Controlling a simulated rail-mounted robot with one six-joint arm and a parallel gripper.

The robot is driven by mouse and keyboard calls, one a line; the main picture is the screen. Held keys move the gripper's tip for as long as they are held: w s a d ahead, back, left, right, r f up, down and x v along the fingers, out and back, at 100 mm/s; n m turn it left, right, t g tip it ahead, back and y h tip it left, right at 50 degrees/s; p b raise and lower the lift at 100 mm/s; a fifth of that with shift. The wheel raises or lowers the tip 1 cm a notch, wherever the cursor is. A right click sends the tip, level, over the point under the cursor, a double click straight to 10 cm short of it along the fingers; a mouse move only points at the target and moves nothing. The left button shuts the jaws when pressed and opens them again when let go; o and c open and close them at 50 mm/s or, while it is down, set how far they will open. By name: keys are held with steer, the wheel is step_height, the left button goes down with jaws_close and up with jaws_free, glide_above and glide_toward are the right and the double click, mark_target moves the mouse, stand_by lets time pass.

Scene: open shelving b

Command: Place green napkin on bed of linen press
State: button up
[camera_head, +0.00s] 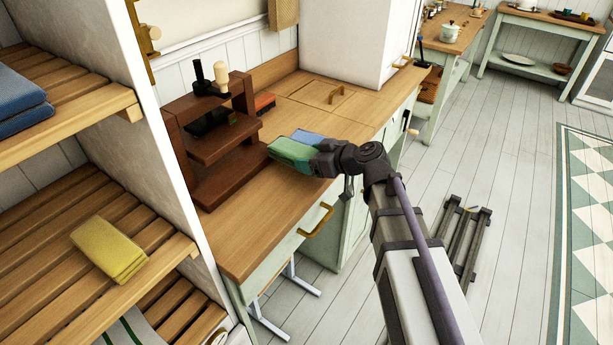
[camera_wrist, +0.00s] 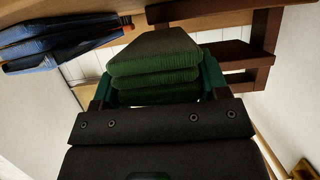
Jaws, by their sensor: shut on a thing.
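The green napkin (camera_head: 290,152) is a folded stack held in my gripper (camera_head: 312,160) above the wooden counter. In the wrist view the folded green napkin (camera_wrist: 152,65) sits between the green fingers of my gripper (camera_wrist: 155,88). The linen press (camera_head: 215,140) is a dark brown wooden frame on the counter, with a bed at its base, a raised plate and a screw handle on top. The napkin is just right of the press, and its left end is close to the frame; I cannot tell whether they touch. Part of the press bed is hidden behind the frame.
A blue folded cloth (camera_head: 308,137) lies behind the held napkin, also at upper left in the wrist view (camera_wrist: 60,40). A red-orange item (camera_head: 265,103) is behind the press. A yellow napkin (camera_head: 108,250) and a blue cloth (camera_head: 20,100) lie on left shelves. The front counter (camera_head: 255,225) is clear.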

steer(key=shift+f+b, duration=1.85)
steer(key=shift+f, duration=0.1)
steer(key=o, duration=1)
steer(key=shift+r, duration=0.1)
steer(key=shift+c, duration=0.2)
steer(key=shift+r, duration=0.1)
steer(key=shift+s+r+p, duration=0.1)
steer(key=shift+r+p, duration=0.15)
steer(key=shift+p, duration=0.2)
steer(key=p+v, duration=0.4)
steer(key=v, duration=0.8)
steer(key=s+d+f+m+g+h, duration=0.7)
steer(key=s+d+f+m+h, duration=0.1)
steer(key=s+f+m+h, duration=0.2)
steer(key=shift+s+d+f+m+h, duration=0.4)
steer(key=shift+s+m+h, duration=0.4)
steer(key=shift+s, duration=0.15)
steer(key=shift+o, duration=0.5)
